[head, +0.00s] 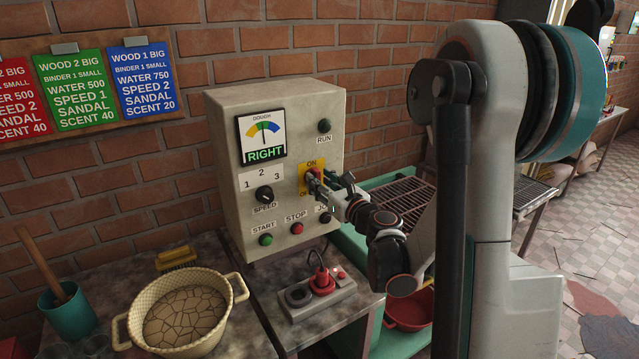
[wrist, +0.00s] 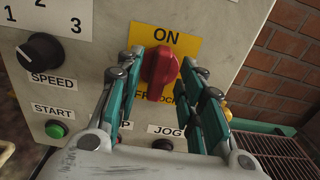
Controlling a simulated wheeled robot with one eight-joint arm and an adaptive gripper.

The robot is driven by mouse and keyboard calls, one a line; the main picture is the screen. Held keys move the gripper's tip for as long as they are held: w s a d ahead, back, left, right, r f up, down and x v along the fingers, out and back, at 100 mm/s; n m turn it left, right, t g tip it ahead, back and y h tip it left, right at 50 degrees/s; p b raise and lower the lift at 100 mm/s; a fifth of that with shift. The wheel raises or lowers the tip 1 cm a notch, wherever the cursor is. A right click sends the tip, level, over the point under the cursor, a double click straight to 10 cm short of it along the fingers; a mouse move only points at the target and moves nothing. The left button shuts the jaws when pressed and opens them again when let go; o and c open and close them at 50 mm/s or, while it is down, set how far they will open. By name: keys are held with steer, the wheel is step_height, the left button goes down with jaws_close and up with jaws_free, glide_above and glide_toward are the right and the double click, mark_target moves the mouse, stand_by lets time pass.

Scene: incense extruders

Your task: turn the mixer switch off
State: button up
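The mixer switch (wrist: 160,72) is a red rotary knob on a yellow plate marked ON at the top, on the front of the control box (head: 225,190). In the wrist view its grip stands nearly upright, with its upper end toward ON. The lower lettering on the plate is partly covered. My gripper (wrist: 157,82) is open, with one teal-padded finger on each side of the knob and visible gaps between. In the head view my gripper (head: 318,183) is at the box face and hides most of the switch.
The box also has a speed knob (head: 265,194), a green START button (head: 266,239), a red STOP button (head: 297,228) and a dial reading RIGHT (head: 263,138). Below are a socket block with a red plug (head: 321,282) and a pot of cracked dough (head: 240,287).

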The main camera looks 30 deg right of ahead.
steer(key=shift+w, duration=0.6)
jaws_close()
steer(key=shift+n, duration=0.3)
steer(key=shift+a+f+n+b, duration=0.1)
steer(key=shift+n+b, duration=0.55)
steer(key=shift+n, duration=2.2)
steer(key=shift+a+f+n+b, duration=0.15)
steer(key=shift+n+b, duration=0.45)
steer(key=shift+n, duration=2.3)
steer(key=shift+a+f+n+b, duration=0.1)
steer(key=shift+n+b, duration=0.55)
steer(key=shift+n, duration=2.2)
